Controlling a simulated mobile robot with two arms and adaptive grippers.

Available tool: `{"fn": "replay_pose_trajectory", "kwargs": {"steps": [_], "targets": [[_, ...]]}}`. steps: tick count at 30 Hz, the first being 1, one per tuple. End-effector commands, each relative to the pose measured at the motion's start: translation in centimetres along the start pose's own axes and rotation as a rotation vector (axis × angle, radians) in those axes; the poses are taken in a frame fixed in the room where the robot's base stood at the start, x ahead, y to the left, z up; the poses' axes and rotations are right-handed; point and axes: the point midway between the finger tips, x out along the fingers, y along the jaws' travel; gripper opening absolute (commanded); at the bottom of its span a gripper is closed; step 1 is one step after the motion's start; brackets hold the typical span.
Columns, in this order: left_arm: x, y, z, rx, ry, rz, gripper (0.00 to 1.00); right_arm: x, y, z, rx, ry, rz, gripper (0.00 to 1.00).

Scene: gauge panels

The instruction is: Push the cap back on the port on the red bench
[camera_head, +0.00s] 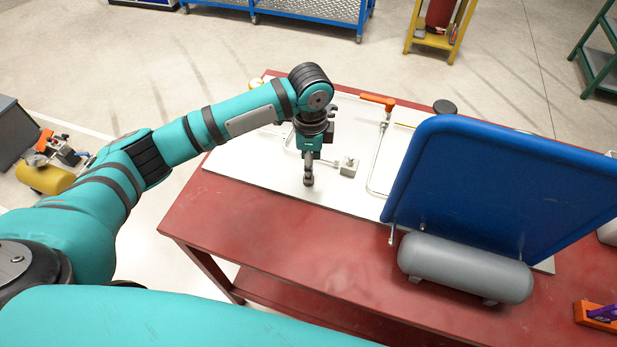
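The red bench (290,225) carries a white board (340,195) with pipes and fittings. My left gripper (308,181) points down over the front part of the white board. Its fingers look close together, but whether they are shut or hold something is too small to tell. A small grey metal fitting (348,167) on a thin pipe is just right of the gripper. A dark round disc (445,106) is at the bench's back edge; I cannot tell whether it is the cap. I cannot make out the port for certain. My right gripper is out of view.
A large tilted blue panel (500,185) and a grey tank (465,268) block the bench's right side. An orange-handled valve (378,101) stands behind the gripper. An orange holder (597,317) with a purple item is at far right. The bench's front left is clear.

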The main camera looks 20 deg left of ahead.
Motion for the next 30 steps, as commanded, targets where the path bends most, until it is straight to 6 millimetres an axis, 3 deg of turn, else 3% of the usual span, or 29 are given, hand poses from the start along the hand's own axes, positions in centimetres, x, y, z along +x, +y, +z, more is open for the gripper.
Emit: {"fn": "replay_pose_trajectory", "kwargs": {"steps": [5,15,26,30], "targets": [[0.6,0.0,0.1,-0.001,-0.001,0.003,0.52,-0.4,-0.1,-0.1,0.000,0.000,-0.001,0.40],[4.9,-0.2,0.5,0.000,0.000,0.001,0.52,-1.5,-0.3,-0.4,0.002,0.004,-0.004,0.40],[5.2,-0.2,0.5,0.001,0.000,0.000,0.52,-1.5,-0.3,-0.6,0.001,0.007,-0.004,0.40],[5.2,-0.2,0.5,0.001,0.000,0.000,0.35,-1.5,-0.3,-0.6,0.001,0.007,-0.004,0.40]]}}
